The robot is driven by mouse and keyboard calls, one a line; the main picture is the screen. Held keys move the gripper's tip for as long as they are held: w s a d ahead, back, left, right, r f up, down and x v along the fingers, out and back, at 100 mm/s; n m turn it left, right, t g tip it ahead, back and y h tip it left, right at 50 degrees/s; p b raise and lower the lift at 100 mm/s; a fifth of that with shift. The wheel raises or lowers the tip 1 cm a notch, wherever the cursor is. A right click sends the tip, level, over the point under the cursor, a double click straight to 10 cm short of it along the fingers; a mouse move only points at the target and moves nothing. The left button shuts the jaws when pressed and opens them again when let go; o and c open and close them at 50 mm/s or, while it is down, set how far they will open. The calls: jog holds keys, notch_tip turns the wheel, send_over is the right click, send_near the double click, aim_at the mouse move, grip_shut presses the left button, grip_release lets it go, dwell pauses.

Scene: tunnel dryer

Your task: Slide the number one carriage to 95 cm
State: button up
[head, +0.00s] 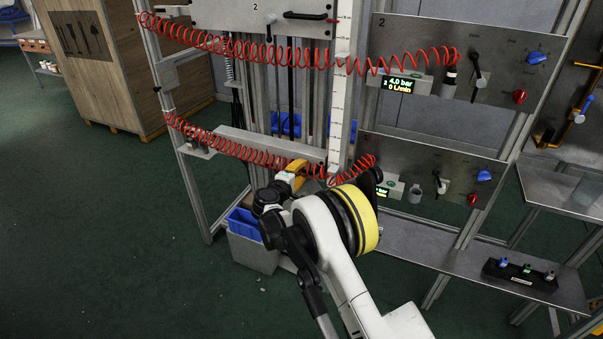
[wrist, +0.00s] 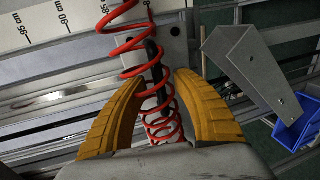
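The lower carriage (head: 255,146), a grey horizontal plate on the vertical frame, is partly hidden by a red coiled hose and my arm; its number does not show. In the wrist view, part of a grey plate (wrist: 178,47) carries a black bar-like handle (wrist: 153,62). My gripper (head: 298,168) is at this carriage's lower right. In the wrist view its orange fingers (wrist: 158,82) are open, one on each side of the handle and the red hose, with gaps visible. A white scale (head: 342,85) runs vertically beside the carriage; its centimetre marks show in the wrist view (wrist: 40,22).
An upper carriage (head: 265,17) marked 2 sits above. Red coiled hoses (head: 250,52) cross the frame. A lower control panel (head: 435,165) is to the right. A metal bracket (wrist: 250,65) is right of the fingers. A blue bin (head: 244,223) is below. Open floor lies left.

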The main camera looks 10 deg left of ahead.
jog(key=shift+c, duration=0.5)
grip_shut()
notch_tip(320, 180, up, 15)
jog(key=p, duration=0.6)
jog(key=shift+o, duration=0.5)
grip_release()
jog(key=shift+s, duration=0.15)
